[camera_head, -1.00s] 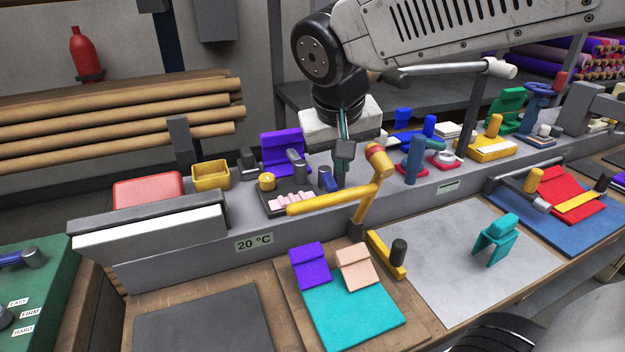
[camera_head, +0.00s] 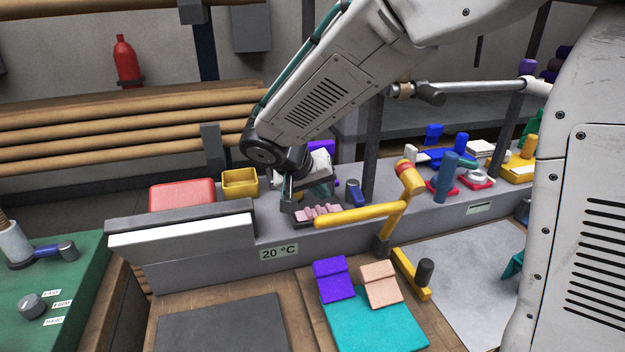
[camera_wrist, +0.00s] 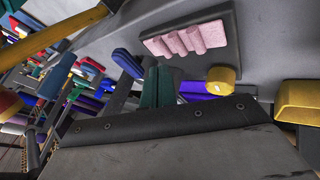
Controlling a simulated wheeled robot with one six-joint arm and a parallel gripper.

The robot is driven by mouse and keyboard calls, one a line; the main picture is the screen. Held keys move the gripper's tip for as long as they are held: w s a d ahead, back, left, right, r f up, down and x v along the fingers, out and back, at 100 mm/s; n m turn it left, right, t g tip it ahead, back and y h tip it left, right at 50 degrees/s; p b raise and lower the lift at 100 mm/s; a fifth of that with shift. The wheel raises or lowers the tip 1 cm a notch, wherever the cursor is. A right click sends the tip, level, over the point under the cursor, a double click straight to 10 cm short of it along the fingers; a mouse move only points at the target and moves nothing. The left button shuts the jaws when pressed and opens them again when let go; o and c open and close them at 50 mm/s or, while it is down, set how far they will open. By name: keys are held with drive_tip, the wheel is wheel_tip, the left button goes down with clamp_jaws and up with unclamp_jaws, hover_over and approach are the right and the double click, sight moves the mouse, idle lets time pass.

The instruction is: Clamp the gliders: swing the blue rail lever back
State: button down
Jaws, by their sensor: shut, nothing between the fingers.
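A short blue lever (camera_head: 355,192) stands on the grey rail, just right of and behind the pink gliders (camera_head: 319,212). The gliders lie side by side on a dark plate; they also show at the top of the wrist view (camera_wrist: 187,39). A blue bar (camera_wrist: 128,63) left of the gliders there looks like the lever. My gripper (camera_head: 289,196) is shut and empty, pointing down at the left end of the plate, apart from the lever. Whether it touches anything cannot be told. My wrist hides what lies behind it.
A yellow handle (camera_head: 358,215) crosses in front of the plate and lever, rising to a post at right. A yellow bin (camera_head: 240,182) and red pad (camera_head: 181,195) sit to the left. A blue post (camera_head: 446,178) stands to the right.

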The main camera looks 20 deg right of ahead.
sight(355, 198)
drive_tip(key=shift+x, duration=1.1)
drive_tip(key=d, duration=0.3)
drive_tip(key=shift+s+d, duration=0.1)
drive_tip(key=shift+s, duration=0.2)
drive_tip(key=shift+d, duration=0.35)
drive_tip(key=shift+s, duration=0.1)
